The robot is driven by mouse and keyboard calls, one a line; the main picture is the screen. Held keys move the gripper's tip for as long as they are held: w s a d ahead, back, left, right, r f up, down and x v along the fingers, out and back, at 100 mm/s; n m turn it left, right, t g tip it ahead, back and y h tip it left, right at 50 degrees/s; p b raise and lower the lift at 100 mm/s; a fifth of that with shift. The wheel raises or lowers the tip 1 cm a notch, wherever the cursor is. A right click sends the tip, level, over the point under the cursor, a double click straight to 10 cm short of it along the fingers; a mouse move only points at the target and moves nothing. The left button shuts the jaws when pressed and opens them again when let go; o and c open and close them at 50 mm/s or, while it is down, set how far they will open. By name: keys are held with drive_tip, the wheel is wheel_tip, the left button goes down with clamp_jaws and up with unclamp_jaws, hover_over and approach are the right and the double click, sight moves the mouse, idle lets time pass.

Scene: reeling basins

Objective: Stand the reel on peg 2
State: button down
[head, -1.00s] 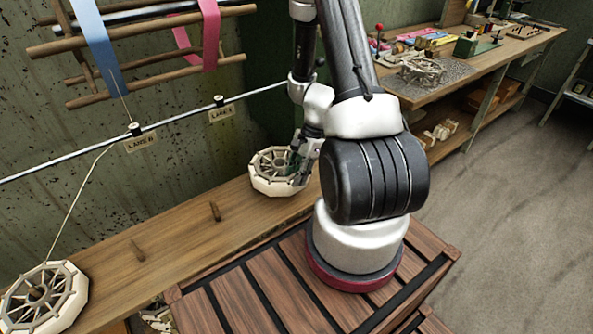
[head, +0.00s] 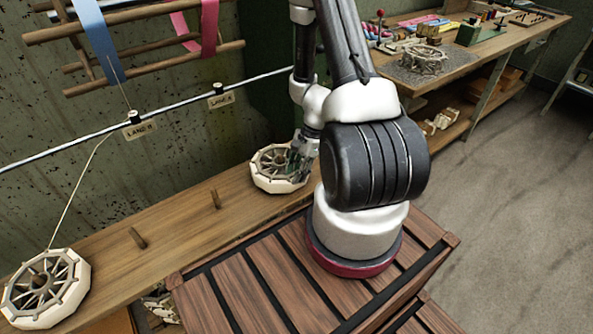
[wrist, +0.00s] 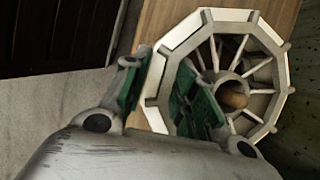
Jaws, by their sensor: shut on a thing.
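A pale, many-sided reel (head: 268,183) with spokes is at the right end of the plank shelf, beside my arm. My gripper (head: 298,160) is shut on the near right part of its rim. In the wrist view the green-padded fingers (wrist: 160,95) lie on either side of the rim of the reel (wrist: 272,42). A round wooden peg end (wrist: 234,96) shows in the reel's hub. Whether the reel rests fully on the shelf is hard to tell. Two bare wooden pegs, a left one (head: 137,238) and a middle one (head: 215,199), stand on the shelf. I see no peg numbers.
A second reel (head: 74,292), with a thread rising from it, sits at the shelf's left end. A thin rail (head: 180,106) with lane labels runs above the shelf (head: 175,222). A slatted wooden platform (head: 262,280) is in front. A workbench (head: 470,65) stands at the back right.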

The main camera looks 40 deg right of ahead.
idle(0.4)
drive_tip(key=c, duration=1.1)
unclamp_jaws()
drive_tip(key=shift+o, duration=0.2)
drive_tip(key=v, duration=1.2)
drive_tip(key=s+a+r+n+t+h, duration=0.1)
drive_tip(key=s+r+n, duration=0.3)
drive_tip(key=r, duration=0.6)
drive_tip(key=s+a+r+n+t+h, duration=0.2)
drive_tip(key=s+a+r+n, duration=0.2)
drive_tip(key=r+n, duration=0.3)
drive_tip(key=s+a+r+n+t+h, duration=0.1)
drive_tip(key=s+a+r+n, duration=0.2)
drive_tip(key=r, duration=1.1)
drive_tip(key=shift+s+n+t, duration=0.3)
drive_tip(key=shift+s+n, duration=0.9)
drive_tip(key=shift+n, duration=0.6)
